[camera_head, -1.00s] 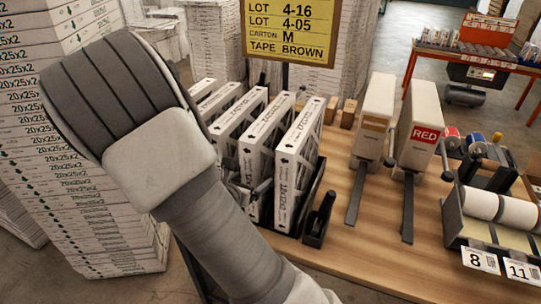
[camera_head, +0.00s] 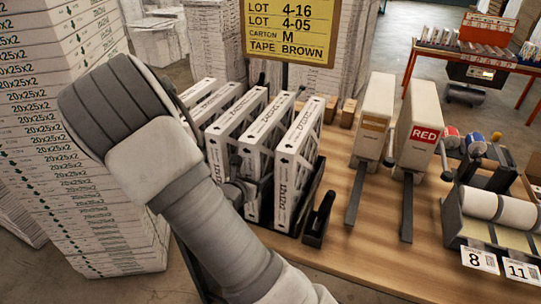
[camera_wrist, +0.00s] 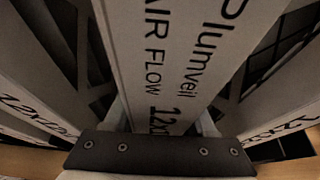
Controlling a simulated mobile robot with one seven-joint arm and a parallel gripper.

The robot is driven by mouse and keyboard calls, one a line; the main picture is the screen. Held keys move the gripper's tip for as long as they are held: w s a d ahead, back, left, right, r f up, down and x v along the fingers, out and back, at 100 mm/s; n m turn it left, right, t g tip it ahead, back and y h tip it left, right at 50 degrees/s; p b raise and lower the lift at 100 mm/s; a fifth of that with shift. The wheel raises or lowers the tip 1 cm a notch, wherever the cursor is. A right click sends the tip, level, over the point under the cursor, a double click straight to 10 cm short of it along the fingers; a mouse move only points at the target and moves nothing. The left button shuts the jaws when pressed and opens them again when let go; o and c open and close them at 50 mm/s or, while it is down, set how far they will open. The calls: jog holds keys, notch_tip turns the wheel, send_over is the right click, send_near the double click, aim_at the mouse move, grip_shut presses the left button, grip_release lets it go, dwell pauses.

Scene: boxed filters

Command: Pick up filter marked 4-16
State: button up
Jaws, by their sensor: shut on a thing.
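White boxed filters stand in a row in a dark rack (camera_head: 314,205) on the wooden bench. In the wrist view my gripper (camera_wrist: 162,125) is shut on one white filter (camera_wrist: 175,62), whose edge reads "Plumveil", "AIR FLOW" and a size starting with 12. One finger lies on each side of that edge. Neighbouring filters (camera_wrist: 38,118) stand close on both sides. A yellow sign (camera_head: 290,30) lists lots 4-16 and 4-05. No lot mark on the filters is legible.
Carton stacks (camera_head: 75,150) rise at the left, close to my arm. Bare bench (camera_head: 350,255) lies in front. An orange-framed table (camera_head: 480,55) stands behind.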

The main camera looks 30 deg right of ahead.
grip_shut()
jog(key=shift+r, duration=0.2)
